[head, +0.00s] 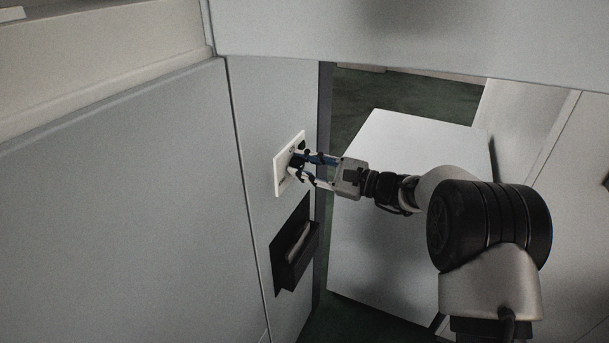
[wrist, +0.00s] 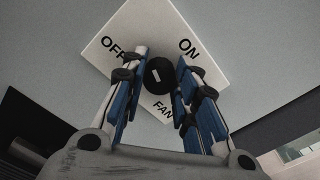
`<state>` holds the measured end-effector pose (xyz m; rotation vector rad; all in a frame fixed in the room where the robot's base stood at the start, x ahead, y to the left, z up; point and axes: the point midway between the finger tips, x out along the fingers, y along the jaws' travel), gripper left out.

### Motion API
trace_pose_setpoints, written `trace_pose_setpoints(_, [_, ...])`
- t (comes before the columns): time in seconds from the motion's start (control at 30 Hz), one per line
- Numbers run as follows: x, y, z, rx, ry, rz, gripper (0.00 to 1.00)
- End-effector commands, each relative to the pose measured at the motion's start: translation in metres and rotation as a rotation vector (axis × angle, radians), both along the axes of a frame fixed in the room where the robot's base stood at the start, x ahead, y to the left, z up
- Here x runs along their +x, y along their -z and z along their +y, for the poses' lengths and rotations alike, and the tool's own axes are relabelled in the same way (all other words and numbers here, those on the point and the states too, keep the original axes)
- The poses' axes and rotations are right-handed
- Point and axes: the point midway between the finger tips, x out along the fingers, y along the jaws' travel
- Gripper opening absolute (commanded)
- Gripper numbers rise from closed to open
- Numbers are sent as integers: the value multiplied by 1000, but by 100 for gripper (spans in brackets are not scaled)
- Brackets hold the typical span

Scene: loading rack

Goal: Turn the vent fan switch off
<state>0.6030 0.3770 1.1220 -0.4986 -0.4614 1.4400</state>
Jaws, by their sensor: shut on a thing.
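The vent fan switch is a white plate (head: 280,178) on the grey wall panel in the head view. In the wrist view the plate (wrist: 150,22) looks turned, with OFF at left, ON at right and FAN below. A round black knob (wrist: 159,76) with a short pale mark sits at its middle. I cannot tell which label the mark points to. My gripper (head: 299,160) reaches in from the right at the plate. In the wrist view its two blue-padded fingers (wrist: 161,70) are closed on the knob, one on each side. The fingers partly hide the plate.
A black wall holder (head: 290,250) with a pale item in it is fixed just below the switch. A large white box-like surface (head: 385,145) stands to the right, behind my arm. Dark green floor (head: 400,95) shows beyond it.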

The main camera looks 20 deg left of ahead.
Motion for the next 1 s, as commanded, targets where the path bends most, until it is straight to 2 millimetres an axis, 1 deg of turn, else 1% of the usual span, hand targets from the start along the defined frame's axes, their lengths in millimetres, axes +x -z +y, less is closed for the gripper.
trace_pose_setpoints(0.03, [0,3,0,-2,-1,-42,4])
trace_pose_setpoints(0.2, [-1,1,0,-13,-1,-172,4])
trace_pose_setpoints(0.43, [-1,1,0,-24,-1,-297,4])
trace_pose_setpoints(0.7, [-1,1,0,-30,-1,-366,4])
trace_pose_setpoints(1.0, [-1,0,0,-30,-1,-377,4])
